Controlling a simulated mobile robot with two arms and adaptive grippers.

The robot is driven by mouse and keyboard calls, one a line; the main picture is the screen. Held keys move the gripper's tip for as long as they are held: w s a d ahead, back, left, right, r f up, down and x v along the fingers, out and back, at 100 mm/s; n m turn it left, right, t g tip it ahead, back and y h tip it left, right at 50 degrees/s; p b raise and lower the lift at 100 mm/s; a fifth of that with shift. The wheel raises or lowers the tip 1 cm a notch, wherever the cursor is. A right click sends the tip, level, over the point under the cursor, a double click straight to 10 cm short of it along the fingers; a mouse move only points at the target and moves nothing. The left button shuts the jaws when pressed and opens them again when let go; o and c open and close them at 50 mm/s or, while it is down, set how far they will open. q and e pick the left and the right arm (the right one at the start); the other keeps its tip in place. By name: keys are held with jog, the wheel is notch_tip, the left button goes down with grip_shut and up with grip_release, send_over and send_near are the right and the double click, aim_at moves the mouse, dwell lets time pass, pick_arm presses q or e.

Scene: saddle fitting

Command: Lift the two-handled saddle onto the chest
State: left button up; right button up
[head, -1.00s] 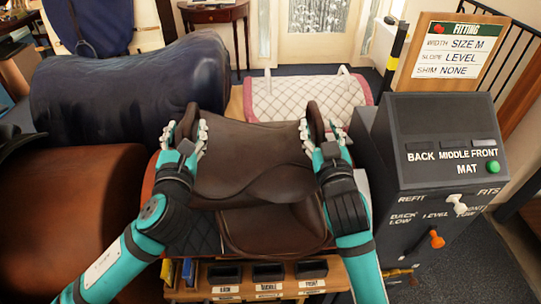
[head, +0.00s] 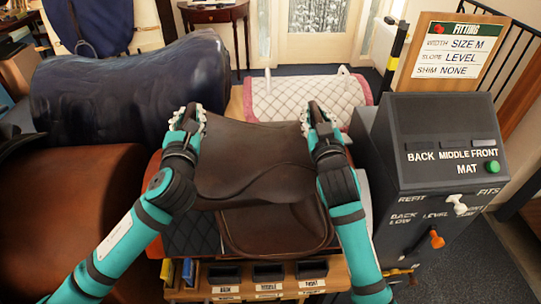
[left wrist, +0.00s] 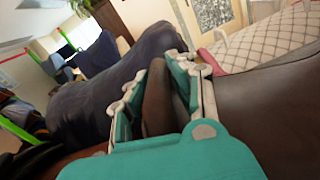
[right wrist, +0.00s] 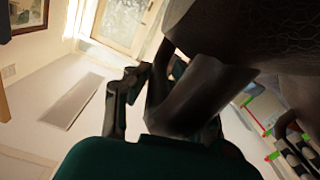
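The brown two-handled saddle (head: 255,165) is at the centre of the head view, above a wooden unit (head: 240,290) with labelled bins. Its handles stand at its left and right sides. My left gripper (head: 188,118) has its fingers on both sides of the left handle (left wrist: 157,97) and looks closed against it. My right gripper (head: 321,116) has its fingers around the right handle (right wrist: 185,100) and looks closed on it, though one finger is mostly hidden in the right wrist view. The saddle looks level; its underside is hidden. I cannot tell which piece is the chest.
A dark blue covered barrel form (head: 110,90) and an orange-brown leather form (head: 70,215) stand at left. A white quilted pad with pink trim (head: 300,95) lies behind. A grey control box (head: 440,150) with levers stands close at right, below a fitting board (head: 460,55).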

pick_arm(q)
grip_shut()
pick_arm(e)
grip_shut()
